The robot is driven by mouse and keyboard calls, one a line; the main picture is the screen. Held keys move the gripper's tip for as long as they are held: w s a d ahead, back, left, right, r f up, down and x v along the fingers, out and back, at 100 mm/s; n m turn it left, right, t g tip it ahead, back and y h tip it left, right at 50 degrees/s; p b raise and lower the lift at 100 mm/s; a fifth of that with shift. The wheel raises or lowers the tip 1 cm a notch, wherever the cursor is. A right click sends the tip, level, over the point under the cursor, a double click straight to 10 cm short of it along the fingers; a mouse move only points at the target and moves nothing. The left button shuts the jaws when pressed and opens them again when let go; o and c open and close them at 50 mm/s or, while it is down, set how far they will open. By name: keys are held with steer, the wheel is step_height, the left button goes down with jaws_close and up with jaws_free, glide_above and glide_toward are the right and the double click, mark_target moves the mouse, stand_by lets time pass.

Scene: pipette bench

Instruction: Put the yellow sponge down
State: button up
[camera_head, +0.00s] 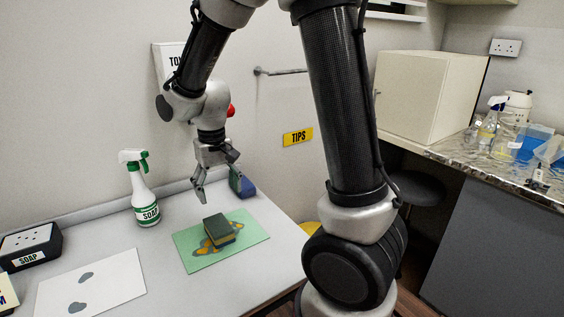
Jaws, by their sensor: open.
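The yellow sponge (222,240) has a dark green top layer and lies flat on a light green mat (255,240) on the bench. An orange and grey patch on the mat shows around and partly under it. My gripper (216,184) is open and empty, above and behind the sponge in the picture, with its fingers pointing down. I see a clear gap between the fingers and the sponge.
A SOAP spray bottle (146,205) stands left of the mat. A blue and green block (242,184) sits behind the gripper. A white sheet with grey spots (110,284) and a black SOAP box (30,245) lie at left. My arm hides part of the right side.

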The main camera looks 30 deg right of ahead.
steer(key=s+d+r+t, duration=0.2)
steer(key=s+d+r, duration=0.4)
steer(key=s, duration=0.3)
steer(key=s+d+r+t, duration=0.2)
steer(key=s+d+r, duration=0.5)
steer(key=s+r, duration=0.2)
steer(key=shift+s+d, duration=0.3)
steer(key=shift+s, duration=0.35)
